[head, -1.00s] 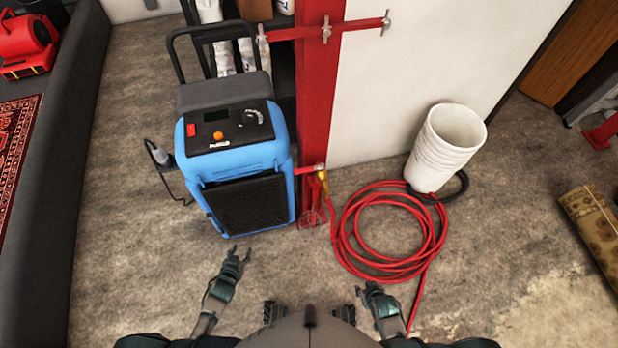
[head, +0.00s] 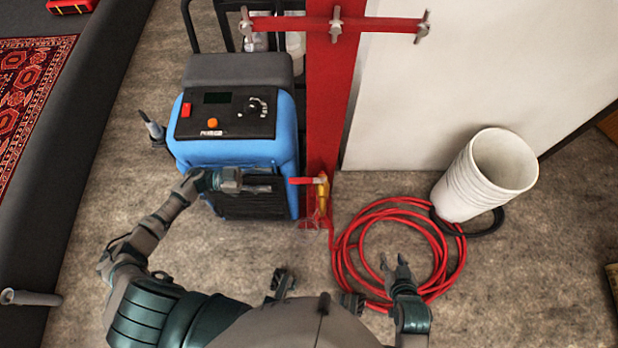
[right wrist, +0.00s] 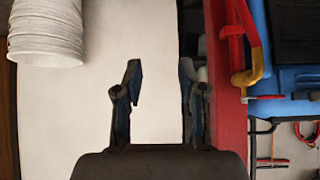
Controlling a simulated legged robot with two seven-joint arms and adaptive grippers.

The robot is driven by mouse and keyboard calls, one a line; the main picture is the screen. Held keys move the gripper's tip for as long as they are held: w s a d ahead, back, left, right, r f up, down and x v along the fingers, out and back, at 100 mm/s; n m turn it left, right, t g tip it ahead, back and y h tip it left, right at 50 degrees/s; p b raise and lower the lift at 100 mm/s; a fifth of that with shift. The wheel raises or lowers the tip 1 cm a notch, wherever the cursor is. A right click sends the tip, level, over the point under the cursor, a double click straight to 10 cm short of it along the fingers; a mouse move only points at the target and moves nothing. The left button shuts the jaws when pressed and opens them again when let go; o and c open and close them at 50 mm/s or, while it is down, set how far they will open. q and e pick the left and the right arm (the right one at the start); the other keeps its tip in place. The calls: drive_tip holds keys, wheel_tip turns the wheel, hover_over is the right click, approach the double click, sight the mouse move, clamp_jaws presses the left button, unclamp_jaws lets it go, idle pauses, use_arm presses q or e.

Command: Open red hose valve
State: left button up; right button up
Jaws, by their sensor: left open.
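The hose valve is a brass body (head: 322,195) with a red lever handle (head: 301,181), low on the red post. The lever points left, roughly crosswise to the brass body. The valve also shows at the upper right of the right wrist view (right wrist: 251,68). My left gripper (head: 268,183) is open, just left of the lever's end and in front of the blue machine. I cannot tell whether it touches the lever. My right gripper (head: 396,264) is open and empty over the coiled hose, right of the valve; its spread fingers show in the right wrist view (right wrist: 160,88).
The blue machine (head: 235,151) stands close left of the red post (head: 329,105). A red hose (head: 357,233) lies coiled on the floor below right, beside white buckets (head: 470,185). Higher up, a red crossbar (head: 380,24) crosses the post. A patterned rug (head: 30,90) lies far left.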

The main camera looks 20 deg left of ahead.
use_arm(q)
approach(313, 180)
drive_tip(key=x, duration=0.2)
drive_tip(key=shift+d, duration=0.35)
drive_tip(key=x, duration=0.3)
drive_tip(key=shift+w+d+f+b, duration=0.1)
drive_tip(key=shift+w+d+b, duration=0.2)
drive_tip(key=shift+d, duration=0.05)
drive_tip(key=shift+w+d, duration=0.2)
drive_tip(key=shift+d, duration=0.35)
drive_tip(key=shift+w+d, duration=0.1)
drive_tip(key=shift+d, duration=0.65)
drive_tip(key=c, duration=0.7)
drive_tip(key=shift+a, duration=0.2)
clamp_jaws()
use_arm(e)
drive_tip(key=shift+w+a+r+t, duration=0.1)
drive_tip(key=shift+w+r+t, duration=0.15)
drive_tip(key=shift+w, duration=0.2)
drive_tip(key=shift+w+r+t, duration=0.15)
drive_tip(key=shift+w+t, duration=0.2)
drive_tip(key=shift+w, duration=0.1)
